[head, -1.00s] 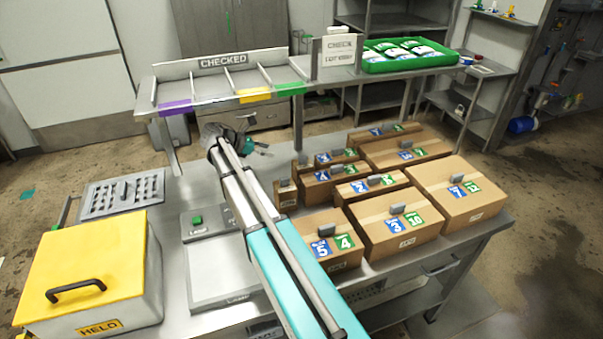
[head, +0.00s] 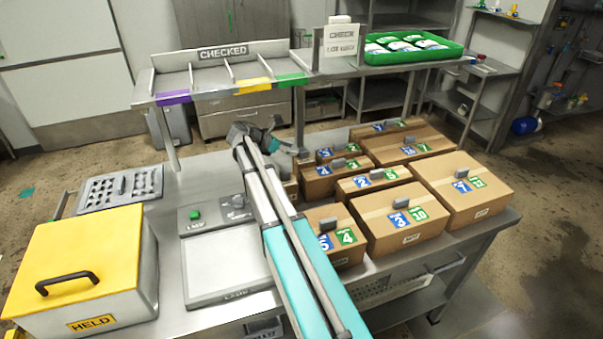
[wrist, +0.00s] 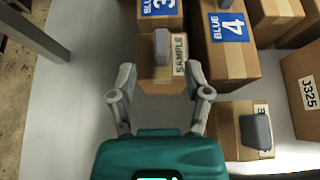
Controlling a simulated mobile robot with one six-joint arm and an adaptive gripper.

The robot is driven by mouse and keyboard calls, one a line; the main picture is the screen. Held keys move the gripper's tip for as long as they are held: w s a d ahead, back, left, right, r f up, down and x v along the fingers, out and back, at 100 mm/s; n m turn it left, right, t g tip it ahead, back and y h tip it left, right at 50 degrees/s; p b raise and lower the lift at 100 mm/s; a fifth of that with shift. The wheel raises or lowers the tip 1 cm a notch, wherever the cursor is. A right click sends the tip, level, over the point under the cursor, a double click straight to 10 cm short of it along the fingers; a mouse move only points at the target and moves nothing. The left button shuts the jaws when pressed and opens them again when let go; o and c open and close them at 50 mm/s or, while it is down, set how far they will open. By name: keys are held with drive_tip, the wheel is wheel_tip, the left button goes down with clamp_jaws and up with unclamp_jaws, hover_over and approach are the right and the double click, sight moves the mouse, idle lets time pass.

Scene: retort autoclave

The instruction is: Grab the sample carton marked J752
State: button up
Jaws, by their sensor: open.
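In the wrist view a small brown carton (wrist: 152,78) with a grey knob and a "SAMPLE" label lies ahead of my gripper (wrist: 160,76). My gripper is open, its fingers on either side of the carton's near end; contact cannot be told. A second small carton (wrist: 229,125) with a grey knob lies at lower right, its label mostly cut off. No J752 mark is readable. In the head view my gripper (head: 262,136) is at the left edge of the carton group, and the small cartons (head: 290,189) there are partly hidden by my arm.
Larger numbered cartons (head: 400,232) crowd the right, including one marked J325 (wrist: 303,95) and one marked BLUE 4 (wrist: 231,62). A scale (head: 226,268), a yellow-lidded HELD box (head: 135,283) and a perforated grey plate (head: 100,191) lie left. The CHECKED rack (head: 215,70) stands behind.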

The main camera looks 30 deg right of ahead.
sight(303, 151)
drive_tip(key=shift+d, duration=0.15)
drive_tip(key=shift+b+x, duration=1.15)
drive_tip(key=shift+x, duration=1.45)
drive_tip(key=shift+r, duration=0.1)
clamp_jaws()
